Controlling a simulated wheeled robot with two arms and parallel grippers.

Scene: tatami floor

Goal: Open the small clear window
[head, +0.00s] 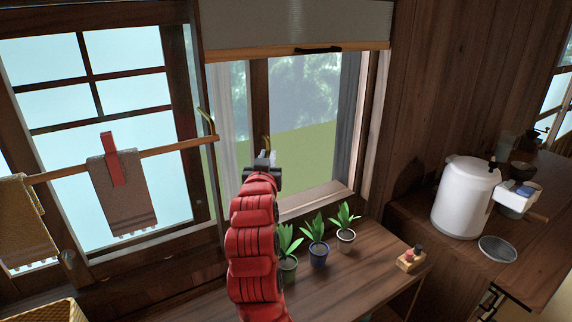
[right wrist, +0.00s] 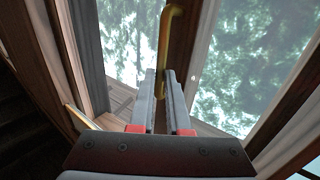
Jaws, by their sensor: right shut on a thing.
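The small clear window (head: 302,110) is in the middle of the head view, in a dark wood frame below a half-lowered blind. Its curved brass handle (head: 265,142) stands at the window's left part. My right gripper (head: 262,160) reaches up to it from below. In the right wrist view, my right gripper's fingers (right wrist: 161,92) are shut on the lower part of the brass handle (right wrist: 167,35), which rises between them. Trees show through the glass (right wrist: 245,60). I cannot tell how far the window stands open. My left gripper is not in view.
Potted plants (head: 317,240) stand on a wooden counter (head: 345,268) below the window, close to my right arm. Left is a larger window with a towel rail (head: 170,146) and hanging towels (head: 122,190). A white pot (head: 465,195) stands on the right counter.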

